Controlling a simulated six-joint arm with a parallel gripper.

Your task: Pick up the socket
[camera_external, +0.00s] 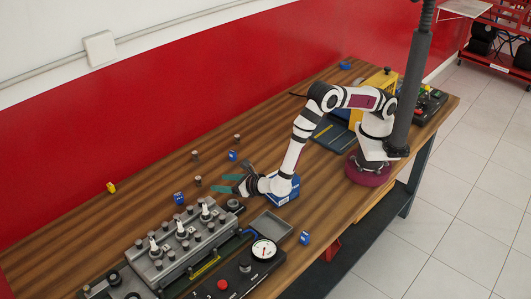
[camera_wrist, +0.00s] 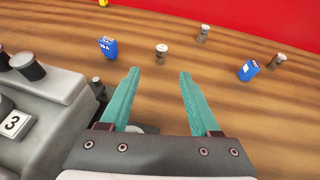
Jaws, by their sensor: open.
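Several small grey metal cylinders that look like sockets stand upright on the wooden table. The nearest socket (camera_external: 197,181) is just beyond my gripper (camera_external: 214,183). In the wrist view this socket (camera_wrist: 161,50) stands ahead of the fingertips, nearly centred between them. A second one (camera_external: 194,155) is farther back, also seen in the wrist view (camera_wrist: 203,33). A third (camera_external: 237,138) is off to the right in the wrist view (camera_wrist: 278,60). My gripper's green fingers (camera_wrist: 159,72) are open, with only bare table between them. The gripper is low and touches no socket.
The grey engine head (camera_external: 180,240) is close on the left. A grey tray (camera_external: 265,228) and a gauge (camera_external: 263,249) are in front. A yellow item (camera_external: 111,187) lies near the red wall.

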